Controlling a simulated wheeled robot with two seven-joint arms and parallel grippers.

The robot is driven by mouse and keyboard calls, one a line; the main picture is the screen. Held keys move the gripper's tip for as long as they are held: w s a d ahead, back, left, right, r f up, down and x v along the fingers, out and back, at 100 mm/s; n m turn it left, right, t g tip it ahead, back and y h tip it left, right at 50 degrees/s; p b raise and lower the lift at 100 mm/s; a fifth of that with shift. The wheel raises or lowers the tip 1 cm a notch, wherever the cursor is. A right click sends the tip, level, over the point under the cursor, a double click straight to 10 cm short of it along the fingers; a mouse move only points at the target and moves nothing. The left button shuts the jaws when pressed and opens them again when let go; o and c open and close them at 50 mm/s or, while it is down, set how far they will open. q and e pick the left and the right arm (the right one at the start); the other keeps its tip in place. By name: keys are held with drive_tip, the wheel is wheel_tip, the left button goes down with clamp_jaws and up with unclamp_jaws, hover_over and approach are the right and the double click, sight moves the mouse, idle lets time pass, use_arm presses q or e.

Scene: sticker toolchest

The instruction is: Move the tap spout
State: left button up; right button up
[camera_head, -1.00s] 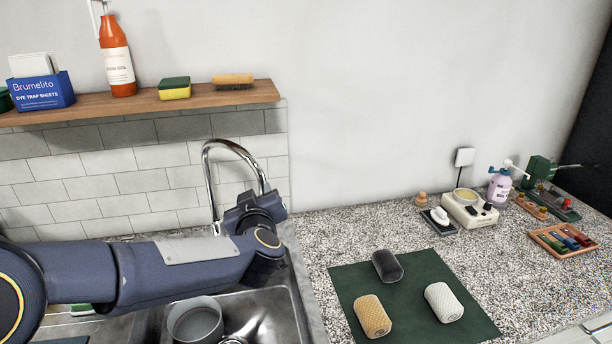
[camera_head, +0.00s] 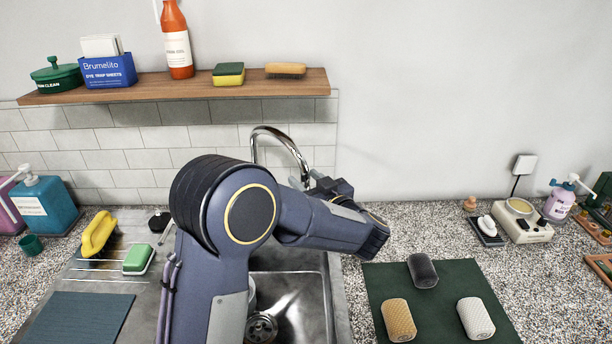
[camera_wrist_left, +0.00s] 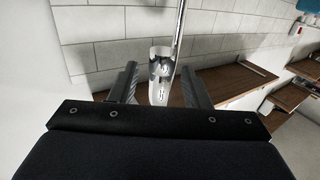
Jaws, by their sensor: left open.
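The chrome tap spout (camera_head: 273,133) arches over the sink in the head view, its outlet end pointing down at the right. My left gripper (camera_head: 315,180) is at that outlet end, and the hand partly hides it. In the left wrist view the chrome spout (camera_wrist_left: 161,72) stands between the two open fingers of my left gripper (camera_wrist_left: 160,88), with a gap visible on either side. Whether a finger touches it cannot be told. My left arm hides the tap's base. My right gripper is in neither view.
The steel sink (camera_head: 335,285) lies below, largely behind my arm. A wooden shelf (camera_head: 140,95) with bottle, boxes and sponge hangs above left. The drainer holds a yellow item (camera_head: 98,234) and a green sponge (camera_head: 138,259).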

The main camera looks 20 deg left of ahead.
use_arm(q)
drive_tip(key=shift+w+a, duration=0.25)
drive_tip(key=shift+a, duration=0.1)
clamp_jaws()
drive_tip(key=shift+s, duration=0.1)
